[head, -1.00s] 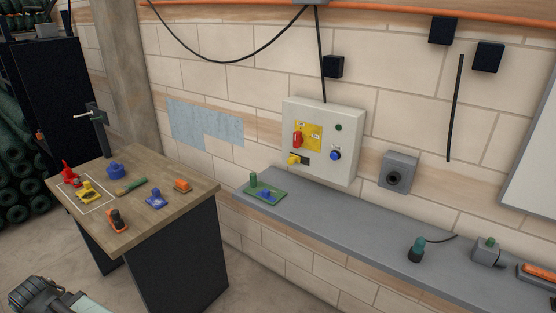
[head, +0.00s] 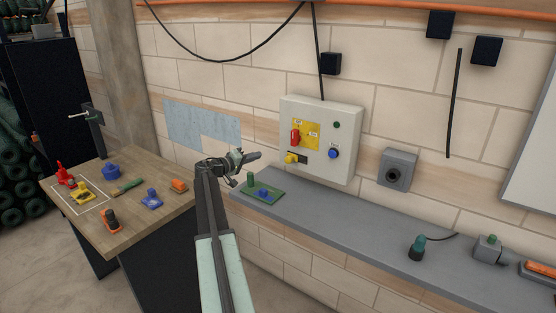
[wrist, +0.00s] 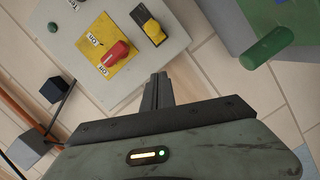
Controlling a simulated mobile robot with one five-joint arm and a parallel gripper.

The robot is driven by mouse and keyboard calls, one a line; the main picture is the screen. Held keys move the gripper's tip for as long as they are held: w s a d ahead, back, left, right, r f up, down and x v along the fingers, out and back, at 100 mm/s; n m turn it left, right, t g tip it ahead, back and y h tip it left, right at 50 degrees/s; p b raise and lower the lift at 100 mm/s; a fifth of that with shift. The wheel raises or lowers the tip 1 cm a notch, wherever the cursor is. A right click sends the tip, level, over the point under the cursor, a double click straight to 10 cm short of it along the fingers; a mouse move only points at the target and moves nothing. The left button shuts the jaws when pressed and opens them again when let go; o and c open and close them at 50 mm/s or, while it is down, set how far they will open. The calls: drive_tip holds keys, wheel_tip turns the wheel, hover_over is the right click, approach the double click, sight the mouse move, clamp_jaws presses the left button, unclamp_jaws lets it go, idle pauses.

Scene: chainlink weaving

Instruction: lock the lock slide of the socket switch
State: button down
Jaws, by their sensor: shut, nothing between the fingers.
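A pale control panel (head: 343,118) hangs on the wall. On it, a red rotary switch handle (head: 295,138) sits on a yellow plate, which the wrist view also shows with ON and OFF labels (wrist: 106,58). Below the plate, a yellow slide knob (head: 290,158) sits toward the left of a dark slot; it also shows in the wrist view (wrist: 153,29). I take this for the lock slide. My gripper (head: 252,156) is raised left of the panel, fingers shut and empty. In the wrist view the fingertips (wrist: 157,78) are apart from the slide.
A grey shelf (head: 340,222) runs below the panel. It bears a green board with a green peg (head: 250,180) near my gripper. A grey socket box (head: 397,170) is right of the panel. A wooden table (head: 135,225) with several coloured parts stands left.

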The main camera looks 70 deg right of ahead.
drive_tip(key=b, duration=0.3)
approach(288, 154)
drive_tip(key=d, duration=0.4)
drive_tip(key=shift+s+f, duration=0.3)
drive_tip(key=shift+s, duration=0.55)
drive_tip(key=shift+a, duration=0.1)
